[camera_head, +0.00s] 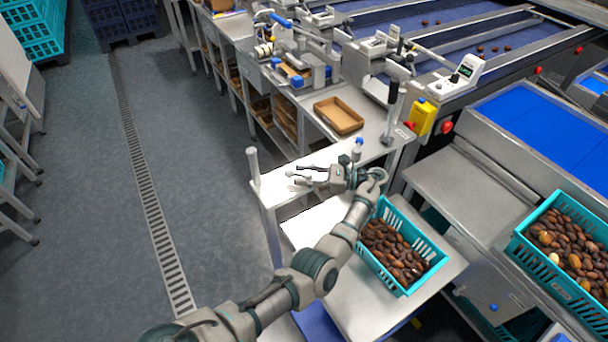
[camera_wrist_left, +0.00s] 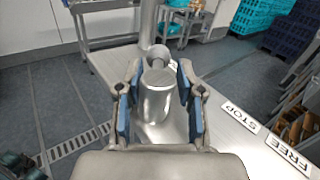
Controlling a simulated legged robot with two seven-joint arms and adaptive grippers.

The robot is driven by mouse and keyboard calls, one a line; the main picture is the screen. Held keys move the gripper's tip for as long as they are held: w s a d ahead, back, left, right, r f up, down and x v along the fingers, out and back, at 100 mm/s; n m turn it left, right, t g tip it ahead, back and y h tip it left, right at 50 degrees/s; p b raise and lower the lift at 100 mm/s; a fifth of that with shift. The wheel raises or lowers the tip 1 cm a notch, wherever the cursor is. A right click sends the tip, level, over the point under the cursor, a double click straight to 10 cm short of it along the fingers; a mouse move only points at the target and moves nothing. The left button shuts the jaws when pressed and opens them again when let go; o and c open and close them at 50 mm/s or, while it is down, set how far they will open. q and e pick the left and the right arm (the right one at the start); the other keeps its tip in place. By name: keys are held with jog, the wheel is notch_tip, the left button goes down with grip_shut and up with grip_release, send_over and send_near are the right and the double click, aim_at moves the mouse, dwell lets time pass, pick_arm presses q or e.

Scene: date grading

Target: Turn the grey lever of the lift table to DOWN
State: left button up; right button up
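The lift table is probably the pale platform (camera_head: 357,310) in the lower middle of the head view, with a teal crate (camera_head: 437,264) of dates on it. My left gripper (camera_head: 299,176) is over the small metal bench top beyond it, pointing left. In the left wrist view, the gripper (camera_wrist_left: 158,98) is open, its blue pads on either side of a short grey metal cylinder (camera_wrist_left: 156,97) with a round knob (camera_wrist_left: 158,54) behind. I cannot tell whether the pads touch it or whether it is the grey lever. No DOWN mark is readable. My right gripper is not in view.
An upright grey post (camera_head: 253,166) stands at the bench's left corner. STOP (camera_wrist_left: 240,117) and FREE (camera_wrist_left: 287,153) labels lie right of the gripper. A brown tray (camera_head: 338,116) and a dark-topped lever (camera_head: 391,110) are behind.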

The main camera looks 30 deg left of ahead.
pick_arm(q)
notch_tip(320, 180, up, 10)
jog(key=shift+w+f, duration=0.1)
dwell(0.4)
dwell(0.4)
